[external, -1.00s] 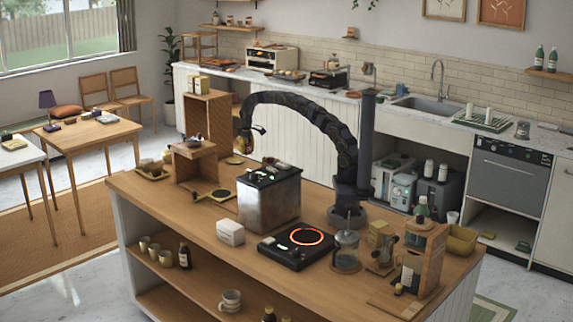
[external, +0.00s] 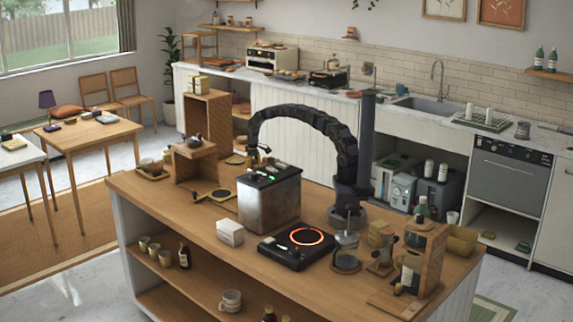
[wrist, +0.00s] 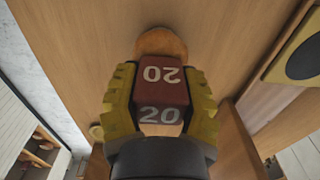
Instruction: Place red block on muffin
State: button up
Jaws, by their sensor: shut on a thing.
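The red block (wrist: 163,80), marked with white "20", is clamped between the two yellow fingers of my gripper (wrist: 161,100) in the wrist view. The muffin (wrist: 161,41), a round golden-brown top, shows just past the block's far edge, above the wooden counter. The block covers part of the muffin, and I cannot tell whether they touch. In the external view my arm (external: 305,118) arches left and down behind the metal box; the fingers, block and muffin are not clearly visible there.
The metal box (external: 269,201) stands in front of my arm's end. A wooden stand (external: 195,164) is to its left. A hot plate (external: 296,247) with a glowing red ring and a white box (external: 230,232) are nearer the front of the wooden island (external: 165,212).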

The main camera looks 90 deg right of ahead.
aim_at(253, 160)
jog(key=o, duration=1)
jog(key=shift+o, duration=0.2)
notch_tip(253, 160, up, 12)
jog(key=shift+r, duration=0.15)
